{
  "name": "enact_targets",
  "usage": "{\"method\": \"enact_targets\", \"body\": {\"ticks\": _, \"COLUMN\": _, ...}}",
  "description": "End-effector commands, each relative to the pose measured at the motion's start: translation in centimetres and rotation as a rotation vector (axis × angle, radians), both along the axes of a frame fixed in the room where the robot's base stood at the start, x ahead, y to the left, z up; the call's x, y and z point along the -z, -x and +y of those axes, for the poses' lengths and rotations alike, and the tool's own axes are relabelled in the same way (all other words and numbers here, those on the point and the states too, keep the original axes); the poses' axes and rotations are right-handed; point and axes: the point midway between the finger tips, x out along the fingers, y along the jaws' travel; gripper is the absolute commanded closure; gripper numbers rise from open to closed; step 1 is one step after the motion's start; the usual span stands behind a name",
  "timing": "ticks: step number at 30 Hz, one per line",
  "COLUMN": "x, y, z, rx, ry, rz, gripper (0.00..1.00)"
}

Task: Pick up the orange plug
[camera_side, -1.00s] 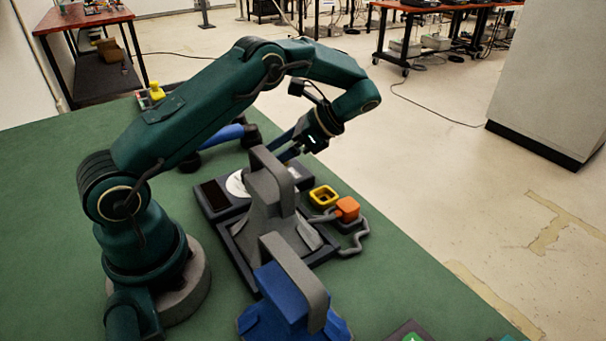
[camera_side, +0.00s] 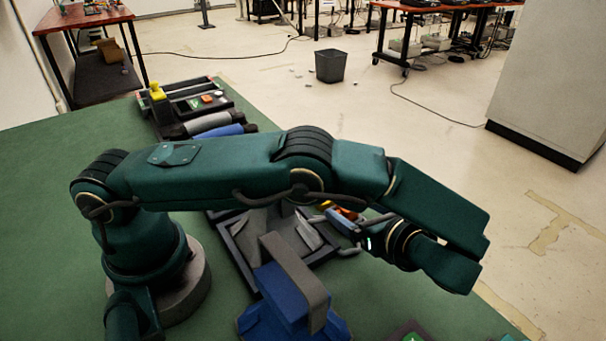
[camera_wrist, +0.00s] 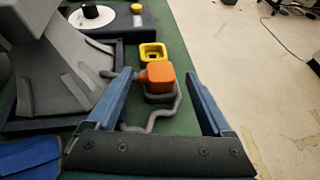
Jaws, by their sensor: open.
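The orange plug (camera_wrist: 160,77) is a small block in the wrist view, with a grey cord running from it. It sits in or on a dark square holder (camera_wrist: 158,97) on the green table, close to a yellow square socket (camera_wrist: 153,51). My gripper (camera_wrist: 158,88) is open, its two blue fingers spread to the left and right of the plug. I cannot tell the height of the fingertips above it. In the side view the plug (camera_side: 346,213) is mostly hidden behind my arm and gripper (camera_side: 335,222).
The table's edge lies to the right.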

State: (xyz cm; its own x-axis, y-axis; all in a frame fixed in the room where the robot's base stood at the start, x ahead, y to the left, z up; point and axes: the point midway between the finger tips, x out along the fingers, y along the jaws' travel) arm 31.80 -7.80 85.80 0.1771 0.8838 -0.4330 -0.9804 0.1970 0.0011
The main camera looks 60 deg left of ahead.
Motion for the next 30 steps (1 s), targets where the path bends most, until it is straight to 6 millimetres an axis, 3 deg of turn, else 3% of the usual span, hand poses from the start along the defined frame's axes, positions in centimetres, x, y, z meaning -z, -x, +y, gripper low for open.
{"method": "enact_targets", "body": {"ticks": 8, "x": 1.2, "y": -0.4, "z": 2.5, "rx": -0.003, "ry": 0.000, "rz": 0.000, "gripper": 0.15}}
{"method": "enact_targets", "body": {"ticks": 18, "x": 1.3, "y": -0.5, "z": 2.8, "rx": -0.002, "ry": 0.002, "rz": -0.001, "gripper": 0.15}}
{"method": "enact_targets", "body": {"ticks": 24, "x": 1.4, "y": -0.5, "z": 2.8, "rx": -0.002, "ry": 0.002, "rz": -0.001, "gripper": 0.92}}
{"method": "enact_targets", "body": {"ticks": 25, "x": 1.4, "y": -0.5, "z": 2.8, "rx": -0.002, "ry": 0.002, "rz": -0.001, "gripper": 1.00}}
{"method": "enact_targets", "body": {"ticks": 30, "x": 1.3, "y": -0.5, "z": 2.8, "rx": -0.002, "ry": 0.002, "rz": -0.001, "gripper": 1.00}}
